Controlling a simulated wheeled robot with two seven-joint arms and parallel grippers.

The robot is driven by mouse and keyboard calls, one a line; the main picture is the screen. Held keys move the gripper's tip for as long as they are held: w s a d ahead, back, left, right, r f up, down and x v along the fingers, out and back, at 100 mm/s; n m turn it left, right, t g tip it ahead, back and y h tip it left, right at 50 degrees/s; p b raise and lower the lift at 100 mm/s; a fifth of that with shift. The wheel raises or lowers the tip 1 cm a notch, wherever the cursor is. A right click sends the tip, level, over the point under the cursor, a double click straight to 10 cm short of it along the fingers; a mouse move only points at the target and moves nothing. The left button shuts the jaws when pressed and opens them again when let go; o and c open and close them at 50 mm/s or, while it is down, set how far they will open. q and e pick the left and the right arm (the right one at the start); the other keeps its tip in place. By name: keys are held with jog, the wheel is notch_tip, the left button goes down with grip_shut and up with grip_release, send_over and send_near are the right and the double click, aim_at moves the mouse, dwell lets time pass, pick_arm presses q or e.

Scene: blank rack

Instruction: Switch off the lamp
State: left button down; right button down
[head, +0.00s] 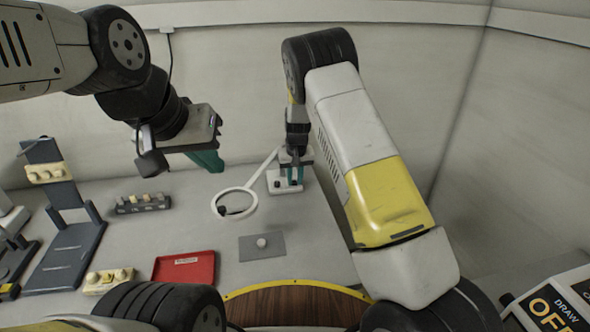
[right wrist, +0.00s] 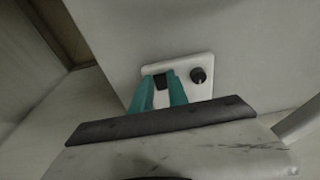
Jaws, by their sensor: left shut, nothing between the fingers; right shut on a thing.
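The lamp is a white ring (head: 220,212) on a thin arm, joined to a white base (head: 274,186) on the table. In the right wrist view the white base plate (right wrist: 206,62) carries a black square switch (right wrist: 161,82) and a round black knob (right wrist: 198,76). My right gripper (head: 292,182) is at the base. Its teal fingertips (right wrist: 165,84) are on either side of the square switch, closed on it. I cannot tell whether the ring is lit. My left gripper (head: 212,164) is shut and empty, above the table, left of the lamp.
A grey plate with a pale knob (head: 262,243), a red tray (head: 190,280), a beige block with pegs (head: 108,280), a dark block with pegs (head: 140,204) and a dark rack (head: 70,250) are on the table. The wall is close behind the lamp.

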jog(key=c, duration=1.3)
grip_release()
jog(key=shift+r, duration=0.15)
jog(key=r, duration=0.2)
jog(key=s+r, duration=0.1)
jog(key=r, duration=0.4)
jog(key=shift+s+d+r, duration=0.1)
jog(key=shift+s+r, duration=0.1)
jog(key=shift+r, duration=0.05)
